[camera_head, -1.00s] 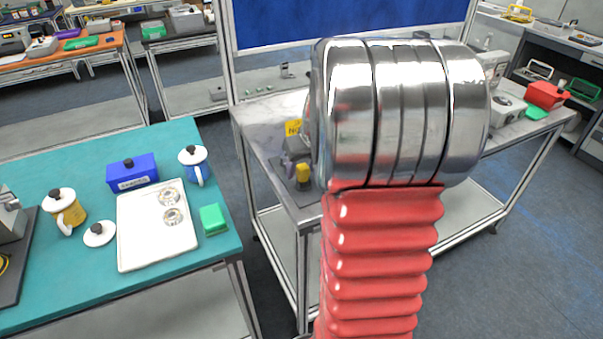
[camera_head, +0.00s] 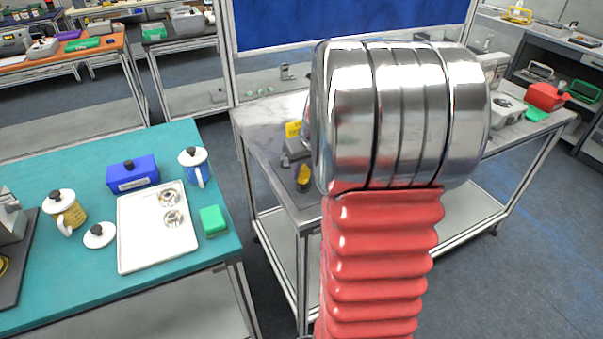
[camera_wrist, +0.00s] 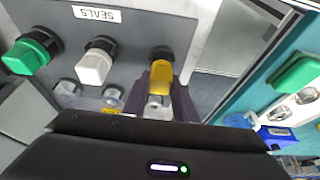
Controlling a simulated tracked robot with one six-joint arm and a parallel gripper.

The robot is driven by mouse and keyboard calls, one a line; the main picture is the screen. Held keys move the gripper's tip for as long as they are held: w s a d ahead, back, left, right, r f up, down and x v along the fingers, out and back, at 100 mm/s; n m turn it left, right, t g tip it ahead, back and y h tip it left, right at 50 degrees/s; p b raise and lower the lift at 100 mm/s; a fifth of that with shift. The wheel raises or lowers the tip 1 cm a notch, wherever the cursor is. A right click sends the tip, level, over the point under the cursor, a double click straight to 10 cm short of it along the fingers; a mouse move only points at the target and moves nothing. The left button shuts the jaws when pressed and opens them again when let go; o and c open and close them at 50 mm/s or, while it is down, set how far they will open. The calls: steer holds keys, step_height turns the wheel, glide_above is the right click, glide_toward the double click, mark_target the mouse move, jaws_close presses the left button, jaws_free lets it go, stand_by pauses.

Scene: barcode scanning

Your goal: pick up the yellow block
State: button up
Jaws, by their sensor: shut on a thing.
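The yellow block (camera_wrist: 161,77), with a black top, shows in the wrist view just beyond the dark body of my gripper (camera_wrist: 160,98). Dark purple-grey finger parts lie on both sides of it, and my gripper is shut on it. In the head view the yellow block (camera_head: 304,178) is small, beside the left edge of my large silver wrist housing, over the near left corner of the grey table (camera_head: 262,137). That housing hides most of my gripper there. I cannot tell whether the block touches the surface below.
In the wrist view a green piece (camera_wrist: 34,53) and a white piece (camera_wrist: 95,63) stand on a grey panel with a SEALS label (camera_wrist: 97,13). In the head view a teal table (camera_head: 190,280) on the left holds a white tray (camera_head: 140,255) and a green block (camera_head: 213,220).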

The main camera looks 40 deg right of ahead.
mark_target(303, 168)
steer(key=shift+r, duration=0.1)
step_height(303, 168, up, 10)
steer(key=shift+f, duration=0.1)
stand_by(0.3)
stand_by(0.4)
